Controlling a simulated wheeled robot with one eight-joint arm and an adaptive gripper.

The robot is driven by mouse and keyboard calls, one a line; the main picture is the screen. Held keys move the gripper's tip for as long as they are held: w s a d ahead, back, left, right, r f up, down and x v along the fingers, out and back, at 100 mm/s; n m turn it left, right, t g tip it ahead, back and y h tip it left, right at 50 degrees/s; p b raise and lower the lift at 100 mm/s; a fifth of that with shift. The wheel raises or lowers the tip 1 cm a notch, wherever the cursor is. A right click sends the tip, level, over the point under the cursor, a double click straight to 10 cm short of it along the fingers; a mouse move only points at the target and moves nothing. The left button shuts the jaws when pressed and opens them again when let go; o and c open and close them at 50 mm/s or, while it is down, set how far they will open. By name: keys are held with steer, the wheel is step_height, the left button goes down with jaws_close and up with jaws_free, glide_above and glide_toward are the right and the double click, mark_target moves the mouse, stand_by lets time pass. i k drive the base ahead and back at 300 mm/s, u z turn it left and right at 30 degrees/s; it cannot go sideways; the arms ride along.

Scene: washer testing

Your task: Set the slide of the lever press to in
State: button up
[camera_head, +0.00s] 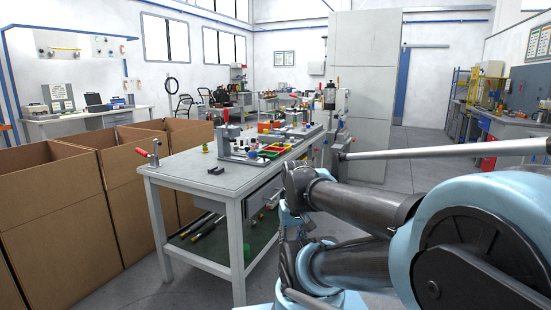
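A small grey upright press-like device (229,136) with a red top stands on the near workbench (190,178). A taller machine (330,98) with a dark and silver cylinder and red knobs stands beyond it at the bench's far end. I cannot tell for sure which one is the lever press. Its slide is too small to make out, so I cannot tell whether it is in or out. My blue and dark grey arm fills the lower right, in front of the bench's right side. I cannot make out my gripper or its fingers.
Small coloured trays (274,150) lie on the bench, and a red-handled clamp (148,152) is at its left corner. Open cardboard boxes (60,205) line the left side. A tall grey panel (358,85) stands behind. The floor (400,174) towards the back right is clear.

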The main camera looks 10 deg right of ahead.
mark_target(264, 156)
steer(key=z, duration=0.05)
steer(key=i, duration=1)
steer(key=u, duration=0.05)
